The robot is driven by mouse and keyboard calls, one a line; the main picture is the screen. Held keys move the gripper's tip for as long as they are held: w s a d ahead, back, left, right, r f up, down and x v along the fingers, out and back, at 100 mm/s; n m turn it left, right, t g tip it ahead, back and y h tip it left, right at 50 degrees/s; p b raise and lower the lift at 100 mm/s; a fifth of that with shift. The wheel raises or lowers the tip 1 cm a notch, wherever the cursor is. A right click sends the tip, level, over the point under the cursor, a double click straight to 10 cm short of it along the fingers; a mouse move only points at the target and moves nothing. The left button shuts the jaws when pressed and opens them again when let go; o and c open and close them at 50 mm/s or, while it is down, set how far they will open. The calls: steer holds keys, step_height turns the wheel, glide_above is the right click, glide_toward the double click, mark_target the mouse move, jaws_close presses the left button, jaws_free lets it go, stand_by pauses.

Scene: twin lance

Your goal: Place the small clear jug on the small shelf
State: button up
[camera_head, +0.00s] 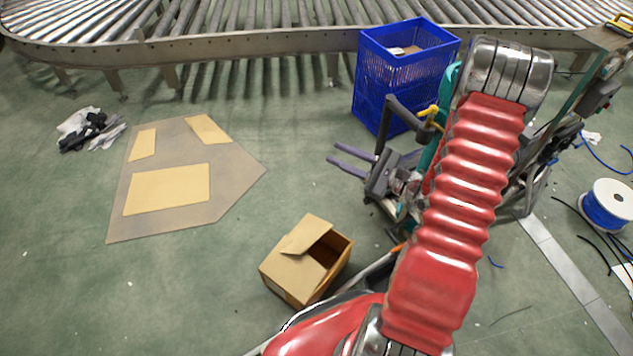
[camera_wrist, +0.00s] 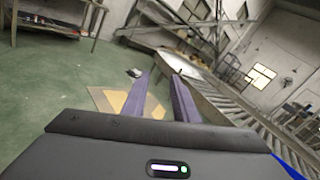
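I see no small clear jug in either view. A shelf or bench unit (camera_wrist: 47,32) with items on it is cut off at the upper left of the wrist view; I cannot tell whether it is the small shelf. My gripper (camera_head: 333,153) is in the middle of the head view, out in front of the blue crates, with its two fingers apart. In the wrist view my gripper (camera_wrist: 163,75) shows a gap between its fingers with nothing held. My red-sleeved arm covers part of the right side of the head view.
Blue crates (camera_head: 382,82) are stacked behind my gripper. An open cardboard box (camera_head: 287,277), flattened cardboard (camera_head: 228,181) and a dark-and-white cloth heap (camera_head: 91,129) lie on the green floor. A roller conveyor (camera_head: 250,45) spans the back. A cable spool (camera_head: 606,205) is at right.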

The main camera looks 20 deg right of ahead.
steer(key=s+a+r+n+g, duration=0.5)
steer(key=s+a+n+g, duration=0.15)
steer(key=a, duration=0.35)
steer(key=s+a+r+n+g, duration=0.5)
steer(key=a+n+g, duration=0.25)
steer(key=a, duration=0.25)
steer(key=s+d+r+n+t+h, duration=0.3)
steer(key=s+r+n+t+h, duration=0.1)
steer(key=s+r+n+h, duration=0.4)
step_height(320, 180, up, 2)
steer(key=n+h, duration=0.2)
steer(key=shift+s+d+n+t+h, duration=0.3)
steer(key=shift+s+d+n+t, duration=0.05)
steer(key=shift+s+n+t, duration=0.05)
